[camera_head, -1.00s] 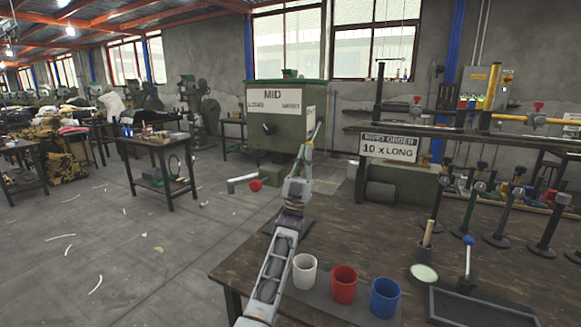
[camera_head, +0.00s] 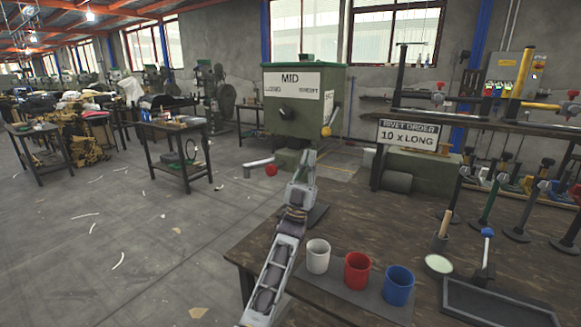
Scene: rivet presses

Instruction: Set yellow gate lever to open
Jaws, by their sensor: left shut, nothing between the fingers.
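The lever with the yellow knob (camera_head: 326,131) is on the right side of the green machine box (camera_head: 290,108), its knob low near the box's lower right edge. The box's front label reads MID, with smaller words beneath and a dark round knob. My left gripper (camera_head: 308,156) is shut and empty. It appears just below the yellow knob in the picture, in front of the machine's base, apart from the knob as far as I can tell. My right gripper is not in view.
White (camera_head: 318,256), red (camera_head: 357,272) and blue (camera_head: 398,285) cups stand on the wooden bench below right of my gripper. A rivet order sign (camera_head: 408,134) and several dark stands are right. Floor at left is mostly clear.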

